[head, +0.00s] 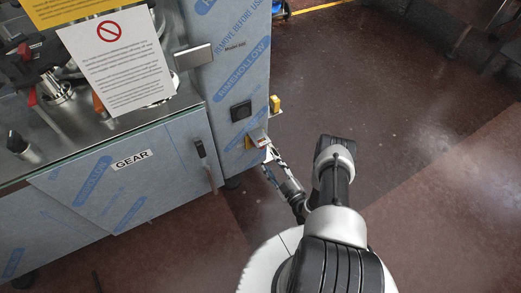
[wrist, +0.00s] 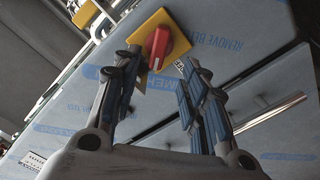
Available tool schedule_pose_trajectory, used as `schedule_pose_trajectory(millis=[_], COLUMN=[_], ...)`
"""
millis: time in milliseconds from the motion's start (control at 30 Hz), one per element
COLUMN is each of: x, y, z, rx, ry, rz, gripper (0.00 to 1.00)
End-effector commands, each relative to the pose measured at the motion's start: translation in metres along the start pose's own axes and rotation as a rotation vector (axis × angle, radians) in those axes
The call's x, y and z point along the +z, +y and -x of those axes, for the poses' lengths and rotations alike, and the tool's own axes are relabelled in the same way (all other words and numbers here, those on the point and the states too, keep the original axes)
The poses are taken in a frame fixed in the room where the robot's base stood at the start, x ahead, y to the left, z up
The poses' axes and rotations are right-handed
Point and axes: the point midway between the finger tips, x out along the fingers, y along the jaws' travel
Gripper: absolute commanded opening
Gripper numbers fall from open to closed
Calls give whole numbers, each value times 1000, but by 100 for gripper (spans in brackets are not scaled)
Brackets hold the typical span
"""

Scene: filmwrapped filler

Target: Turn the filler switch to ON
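The filler switch is a red rotary knob (wrist: 158,44) on a square yellow plate (wrist: 178,30), in the upper middle of the wrist view. The plate looks tilted there. In the head view my gripper (head: 269,152) is at the machine's lower right corner, by a yellow patch; the red knob is not visible there.

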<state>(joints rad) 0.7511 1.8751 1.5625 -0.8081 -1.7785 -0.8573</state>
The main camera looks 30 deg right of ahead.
Motion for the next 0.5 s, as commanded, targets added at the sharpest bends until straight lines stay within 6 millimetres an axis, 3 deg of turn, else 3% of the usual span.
schedule_pose_trajectory(millis=[300, 500], x=[1, 0], y=[-1, -1], z=[-70, -97], rx=[0, 0], ry=[4, 3], rz=[2, 1], gripper=[40, 40])
